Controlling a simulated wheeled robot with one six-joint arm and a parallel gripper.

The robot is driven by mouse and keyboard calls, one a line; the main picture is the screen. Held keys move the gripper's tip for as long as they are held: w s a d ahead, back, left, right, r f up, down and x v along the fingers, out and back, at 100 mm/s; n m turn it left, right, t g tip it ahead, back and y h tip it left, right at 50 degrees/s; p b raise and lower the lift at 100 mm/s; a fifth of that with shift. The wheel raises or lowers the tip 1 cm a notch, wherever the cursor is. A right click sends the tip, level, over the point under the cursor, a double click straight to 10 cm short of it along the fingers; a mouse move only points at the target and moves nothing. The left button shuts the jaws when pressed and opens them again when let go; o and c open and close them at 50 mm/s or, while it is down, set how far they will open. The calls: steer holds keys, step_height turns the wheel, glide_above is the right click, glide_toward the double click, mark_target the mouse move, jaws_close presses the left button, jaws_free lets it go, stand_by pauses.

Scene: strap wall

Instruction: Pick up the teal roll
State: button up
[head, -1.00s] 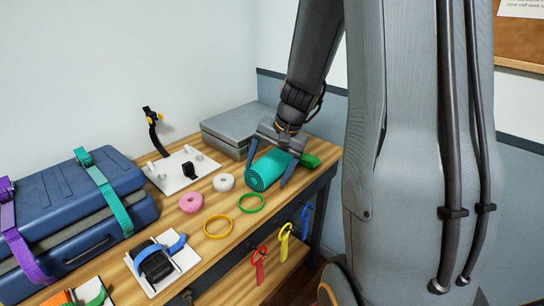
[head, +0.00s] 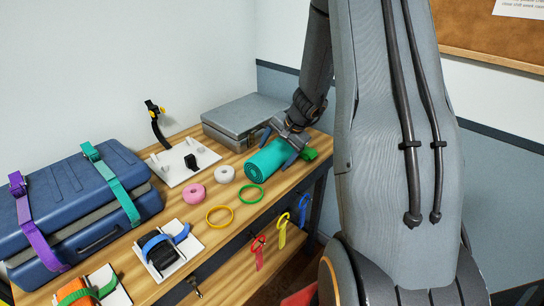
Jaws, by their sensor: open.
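The teal roll (head: 267,163) lies on its side on the wooden table, toward the right end, with its spiral end facing the front left. My gripper (head: 281,149) is over the far right part of the roll. Its jaws are apart, with one finger on the far left side of the roll and the other at its near right side. I cannot tell whether the fingers touch the roll. The gripper hides part of the roll's back end.
A grey case (head: 240,122) lies close behind the roll. A green item (head: 308,154) sits to its right. Coloured straps hang along the table front.

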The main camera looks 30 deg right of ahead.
steer(key=shift+w+a+f, duration=0.1)
steer(key=shift+w+f, duration=0.1)
steer(key=shift+f, duration=0.2)
steer(key=c, duration=0.9)
steer(key=shift+r, duration=0.15)
